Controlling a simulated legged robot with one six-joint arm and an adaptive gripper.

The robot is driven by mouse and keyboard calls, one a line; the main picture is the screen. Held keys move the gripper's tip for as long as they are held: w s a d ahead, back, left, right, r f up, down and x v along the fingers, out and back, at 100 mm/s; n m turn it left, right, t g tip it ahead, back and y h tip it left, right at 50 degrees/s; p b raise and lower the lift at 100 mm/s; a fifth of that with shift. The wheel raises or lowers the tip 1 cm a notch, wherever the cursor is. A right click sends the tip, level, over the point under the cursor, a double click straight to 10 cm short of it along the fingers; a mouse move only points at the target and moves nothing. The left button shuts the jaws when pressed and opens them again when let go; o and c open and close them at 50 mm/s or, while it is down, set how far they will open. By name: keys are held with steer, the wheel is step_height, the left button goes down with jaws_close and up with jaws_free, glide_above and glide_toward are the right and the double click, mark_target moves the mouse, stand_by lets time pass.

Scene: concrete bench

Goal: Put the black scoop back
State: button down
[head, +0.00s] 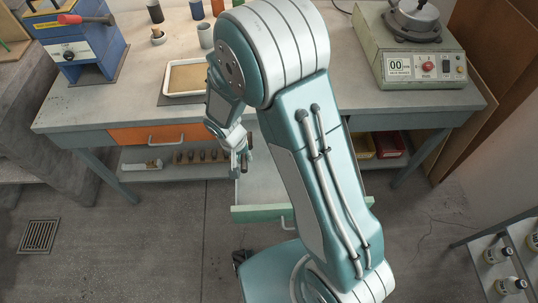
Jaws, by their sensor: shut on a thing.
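My gripper (241,162) is in front of the bench, pointing down over the left part of an open drawer (260,213) with a green front. It is shut on a small dark thing (246,163), of which only a narrow strip shows; I cannot tell from its shape whether this is the black scoop. No other black scoop is clearly visible. My arm hides the middle of the bench and much of the drawer. The visible left part of the drawer's inside looks bare.
An orange closed drawer (158,134) is left of the open one. A white tray (190,92), several cups and a blue machine (82,45) stand on the bench's left. A grey-green device (412,68) stands at right. The lower shelf (205,171) holds a row of small brown items.

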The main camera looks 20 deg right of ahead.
glide_above(268, 167)
step_height(268, 167, down, 8)
steer(key=shift+r, duration=0.1)
steer(key=f, duration=0.2)
steer(key=shift+d+f, duration=0.2)
steer(key=shift+f, duration=0.1)
steer(key=shift+a+f, duration=0.1)
steer(key=shift+f, duration=0.2)
steer(key=shift+a, duration=0.3)
steer(key=shift+f, duration=0.1)
steer(key=c, duration=0.6)
jaws_free()
steer(key=shift+d, duration=0.25)
